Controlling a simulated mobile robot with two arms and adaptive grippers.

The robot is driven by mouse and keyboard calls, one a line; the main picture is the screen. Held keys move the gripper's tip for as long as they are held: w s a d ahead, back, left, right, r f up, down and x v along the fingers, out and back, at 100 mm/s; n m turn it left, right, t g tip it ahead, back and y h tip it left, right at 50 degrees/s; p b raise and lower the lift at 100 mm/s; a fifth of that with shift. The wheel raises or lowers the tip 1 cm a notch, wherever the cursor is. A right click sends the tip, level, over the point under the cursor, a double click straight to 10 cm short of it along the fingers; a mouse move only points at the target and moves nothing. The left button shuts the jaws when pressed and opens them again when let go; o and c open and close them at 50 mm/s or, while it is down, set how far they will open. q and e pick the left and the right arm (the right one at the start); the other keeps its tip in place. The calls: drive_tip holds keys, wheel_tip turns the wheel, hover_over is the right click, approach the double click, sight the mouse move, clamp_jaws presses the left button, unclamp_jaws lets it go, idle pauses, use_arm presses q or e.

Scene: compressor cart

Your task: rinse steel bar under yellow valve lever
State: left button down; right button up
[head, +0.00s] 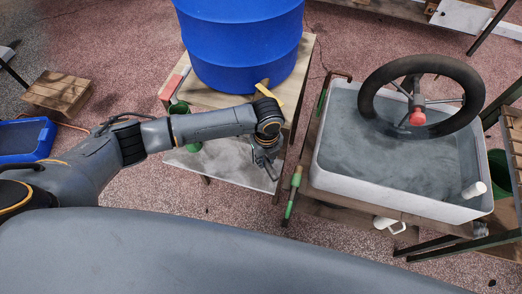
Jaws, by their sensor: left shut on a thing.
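A blue drum (240,45) stands on a wooden stand. A yellow valve lever (270,95) sits on a short spout low at the drum's right front. My left arm reaches in from the left, and its gripper (266,160) points down just below the lever, above a grey board. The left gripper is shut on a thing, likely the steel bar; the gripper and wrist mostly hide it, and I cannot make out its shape. No water stream is clear at the spout. My right gripper is not in view.
A white tub (328,178) of greyish water stands at the right, with a black steering wheel (366,99) over it. A green-handled tool (292,196) hangs at its left side. A blue tray (47,143) and wooden crate (58,91) are far left. Reddish floor shows between.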

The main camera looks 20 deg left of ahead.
use_arm(q)
drive_tip(key=shift+s+d+p, duration=0.3)
drive_tip(key=shift+s+p, duration=0.2)
drive_tip(key=shift+s, duration=0.3)
drive_tip(key=shift+s+d+p, duration=0.3)
drive_tip(key=shift+s+p, duration=0.2)
drive_tip(key=shift+s, duration=0.35)
drive_tip(key=shift+s+d+p, duration=0.3)
drive_tip(key=shift+s+p, duration=0.2)
drive_tip(key=shift+s, duration=0.3)
drive_tip(key=shift+r, duration=0.1)
drive_tip(key=s+d+r+p, duration=0.1)
drive_tip(key=s+r+p, duration=0.3)
drive_tip(key=p, duration=0.2)
drive_tip(key=shift+s+d+p, duration=0.3)
drive_tip(key=shift+s+p, duration=0.05)
drive_tip(key=shift+s, duration=0.05)
drive_tip(key=shift+f, duration=0.1)
